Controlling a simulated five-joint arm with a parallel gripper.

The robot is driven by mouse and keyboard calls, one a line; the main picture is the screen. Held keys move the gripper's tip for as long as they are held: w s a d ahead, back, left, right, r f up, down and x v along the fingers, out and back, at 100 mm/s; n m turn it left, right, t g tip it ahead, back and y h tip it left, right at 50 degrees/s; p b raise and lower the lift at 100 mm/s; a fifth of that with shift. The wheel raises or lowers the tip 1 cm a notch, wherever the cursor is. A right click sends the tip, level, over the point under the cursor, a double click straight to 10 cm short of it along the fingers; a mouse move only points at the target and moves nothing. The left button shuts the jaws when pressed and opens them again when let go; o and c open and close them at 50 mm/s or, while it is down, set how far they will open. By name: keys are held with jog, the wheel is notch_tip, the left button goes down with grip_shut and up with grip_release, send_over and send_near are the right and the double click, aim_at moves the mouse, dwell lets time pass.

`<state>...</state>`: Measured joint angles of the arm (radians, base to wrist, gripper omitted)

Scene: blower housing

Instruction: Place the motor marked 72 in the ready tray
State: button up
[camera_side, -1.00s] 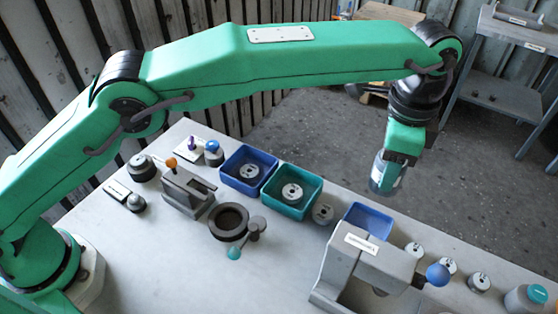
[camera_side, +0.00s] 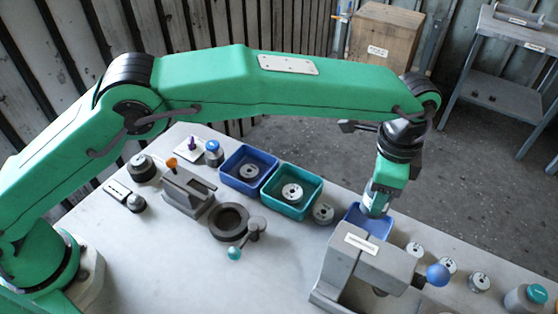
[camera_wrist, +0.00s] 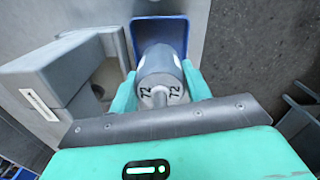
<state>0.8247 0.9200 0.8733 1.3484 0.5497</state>
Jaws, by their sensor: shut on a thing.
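The motor marked 72 (camera_wrist: 160,72) is a grey cylinder with a shaft, seen in the wrist view between my gripper's green fingers. My gripper (camera_side: 376,205) is shut on it and holds it over a blue tray (camera_side: 384,227) behind the grey press-like fixture. In the wrist view the blue tray (camera_wrist: 181,24) shows behind the motor. The motor's lower end is at or just inside the tray; I cannot tell whether it touches the floor. Another blue tray (camera_side: 225,169) and a teal tray (camera_side: 315,203) each hold a motor. I cannot read any tray's label.
Several loose motors (camera_side: 479,282) stand to the right, near a teal-capped bottle (camera_side: 525,297). Another motor (camera_side: 323,213) stands beside the teal tray.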

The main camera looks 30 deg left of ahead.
aim_at(370, 217)
jog(key=shift+f, duration=1.85)
jog(key=shift+f, duration=0.1)
jog(key=shift+f, duration=2.4)
jog(key=shift+f, duration=0.1)
jog(key=o, duration=1.3)
jog(key=shift+f, duration=0.1)
jog(key=shift+o, duration=0.2)
notch_tip(370, 217, up, 12)
jog(key=shift+r, duration=0.2)
